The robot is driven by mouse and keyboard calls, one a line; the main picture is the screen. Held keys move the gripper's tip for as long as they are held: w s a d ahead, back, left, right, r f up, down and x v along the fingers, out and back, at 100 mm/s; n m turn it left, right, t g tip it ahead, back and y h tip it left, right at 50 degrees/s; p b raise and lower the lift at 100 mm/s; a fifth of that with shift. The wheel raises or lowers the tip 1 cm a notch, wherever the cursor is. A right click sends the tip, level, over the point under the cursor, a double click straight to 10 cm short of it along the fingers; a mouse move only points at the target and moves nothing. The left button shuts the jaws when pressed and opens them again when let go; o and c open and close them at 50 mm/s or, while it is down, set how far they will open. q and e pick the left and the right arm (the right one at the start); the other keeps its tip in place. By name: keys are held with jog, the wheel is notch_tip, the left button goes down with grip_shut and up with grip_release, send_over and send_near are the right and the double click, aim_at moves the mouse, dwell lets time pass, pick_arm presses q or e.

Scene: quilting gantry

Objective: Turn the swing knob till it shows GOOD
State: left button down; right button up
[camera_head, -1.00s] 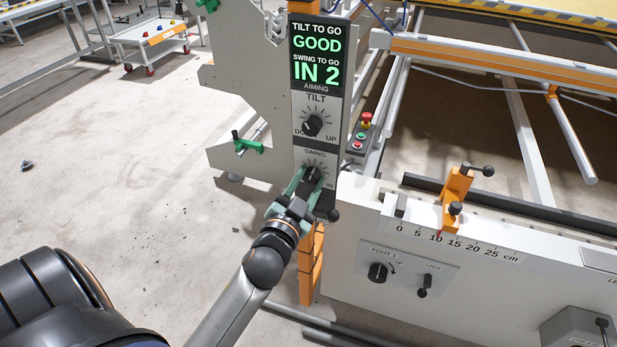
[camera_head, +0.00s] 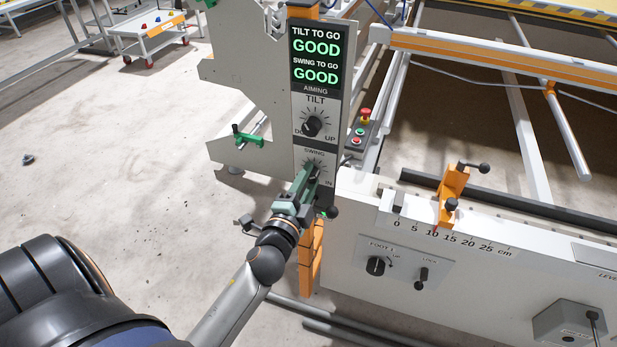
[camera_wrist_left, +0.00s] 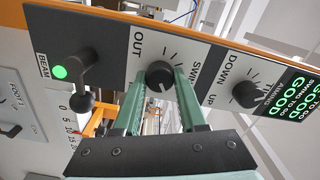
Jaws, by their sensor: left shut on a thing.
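The swing knob (camera_wrist_left: 159,75) is a black round knob on the grey aiming panel, under the word SWING. In the head view my left gripper (camera_head: 311,172) covers most of it. In the left wrist view the green fingers of my left gripper (camera_wrist_left: 163,82) stand on either side of the knob and are shut on it. The display (camera_head: 316,58) reads GOOD for tilt and GOOD for swing in green. My right gripper is not in view.
The tilt knob (camera_head: 312,126) sits above the swing knob. A button box (camera_head: 361,134) stands at right. An orange stop (camera_head: 452,195) sits on the scaled beam.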

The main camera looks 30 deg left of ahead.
pick_arm(q)
jog(key=shift+r+m, duration=0.1)
jog(key=shift+m, duration=0.2)
jog(key=shift+c, duration=2.3)
grip_release()
